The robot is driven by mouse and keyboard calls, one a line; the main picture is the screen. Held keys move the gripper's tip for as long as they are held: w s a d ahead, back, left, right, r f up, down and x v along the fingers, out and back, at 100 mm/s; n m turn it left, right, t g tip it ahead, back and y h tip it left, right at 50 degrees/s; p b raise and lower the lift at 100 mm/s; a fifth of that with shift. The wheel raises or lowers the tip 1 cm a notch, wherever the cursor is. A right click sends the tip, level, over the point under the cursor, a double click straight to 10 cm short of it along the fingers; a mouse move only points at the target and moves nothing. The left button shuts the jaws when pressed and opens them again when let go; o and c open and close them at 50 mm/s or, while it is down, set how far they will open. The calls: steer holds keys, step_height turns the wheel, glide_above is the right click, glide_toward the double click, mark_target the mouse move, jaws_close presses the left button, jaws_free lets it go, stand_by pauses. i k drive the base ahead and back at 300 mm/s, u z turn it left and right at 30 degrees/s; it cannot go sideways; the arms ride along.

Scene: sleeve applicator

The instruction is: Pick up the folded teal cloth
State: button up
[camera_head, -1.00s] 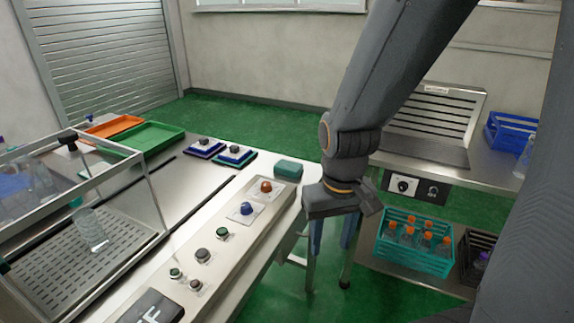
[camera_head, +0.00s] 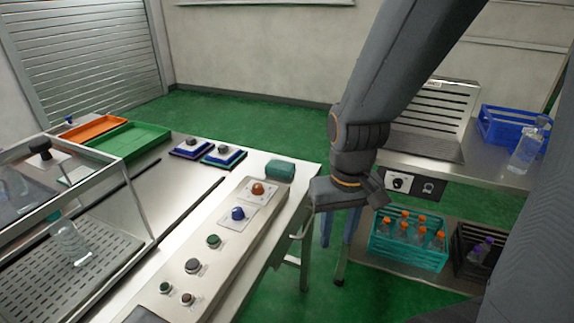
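The folded teal cloth (camera_head: 281,170) is a small dark teal block. It lies at the far right corner of the steel table, just beyond the button panel. My arm comes down from the top right, and my gripper (camera_head: 376,191) is at its lower end, to the right of the cloth and apart from it in the picture. The fingers are not clear enough to show whether they are open or shut. Nothing is seen held.
The button panel (camera_head: 213,240) runs along the table's right side. Green (camera_head: 130,141) and orange (camera_head: 90,128) trays sit at the far left. A clear-walled enclosure with a bottle (camera_head: 70,243) stands near left. A teal crate (camera_head: 408,254) of orange-capped bottles is low at right. Green floor lies between.

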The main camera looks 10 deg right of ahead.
mark_target(275, 167)
steer(key=z, duration=0.25)
steer(key=i, duration=1.05)
steer(key=u, duration=0.6)
